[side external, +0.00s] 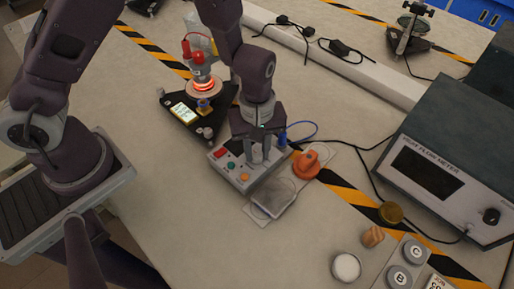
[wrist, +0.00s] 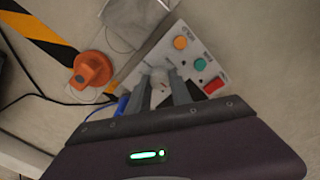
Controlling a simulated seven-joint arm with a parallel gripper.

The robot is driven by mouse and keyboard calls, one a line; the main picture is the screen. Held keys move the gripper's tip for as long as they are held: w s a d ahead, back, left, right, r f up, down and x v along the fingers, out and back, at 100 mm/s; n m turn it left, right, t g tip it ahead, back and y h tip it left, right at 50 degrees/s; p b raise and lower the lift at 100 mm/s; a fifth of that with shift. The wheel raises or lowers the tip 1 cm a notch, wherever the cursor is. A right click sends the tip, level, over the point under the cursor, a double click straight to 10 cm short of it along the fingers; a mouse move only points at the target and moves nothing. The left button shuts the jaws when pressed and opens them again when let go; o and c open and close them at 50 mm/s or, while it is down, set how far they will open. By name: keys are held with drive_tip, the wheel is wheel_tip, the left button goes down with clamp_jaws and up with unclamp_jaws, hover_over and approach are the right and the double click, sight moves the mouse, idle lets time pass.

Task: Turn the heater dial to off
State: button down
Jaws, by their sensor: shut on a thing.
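A light grey control box (side external: 225,167) stands on the bench in the middle of the side view, with red, green and orange buttons along one side; it also shows in the wrist view (wrist: 215,72). My gripper (side external: 261,156) points down over the box's other end. In the wrist view, its two fingers (wrist: 162,78) are closed around a pale grey knob (wrist: 162,72), seemingly the heater dial. The fingers hide most of it, and its pointer and markings cannot be read. The heater (side external: 203,86) glows orange-red on a black triangular base with a lit display.
An orange knob-like piece (side external: 308,163) sits close to the right of my gripper, also in the wrist view (wrist: 92,68). A clear flat piece (side external: 272,197) lies in front. A heat flow meter (side external: 432,165), cables and several small weights are at right.

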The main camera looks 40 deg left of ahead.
sight(257, 153)
drive_tip(key=c, duration=1.1)
unclamp_jaws()
drive_tip(key=shift+c, duration=0.2)
wheel_tip(257, 153, up, 7)
drive_tip(key=shift+r, duration=0.1)
drive_tip(key=s+a+r+m+t+h, duration=0.1)
drive_tip(key=s+a+r+m, duration=0.2)
drive_tip(key=r, duration=0.5)
drive_tip(key=s+a+r+m+t+h, duration=0.1)
drive_tip(key=s+a+r+m, duration=0.15)
drive_tip(key=r, duration=0.55)
drive_tip(key=s+a+r+m+t+y, duration=0.1)
drive_tip(key=s+a+r+m, duration=0.1)
drive_tip(key=s, duration=0.3)
drive_tip(key=s+a+r+m+t+y, duration=0.1)
drive_tip(key=s+a+r+m+t, duration=0.1)
drive_tip(key=s+a+m, duration=0.1)
drive_tip(key=s+m, duration=0.1)
drive_tip(key=s, duration=0.1)
drive_tip(key=shift+s+a+r+t, duration=0.25)
drive_tip(key=shift+s+a+t, duration=0.05)
drive_tip(key=shift+s+a, duration=0.1)
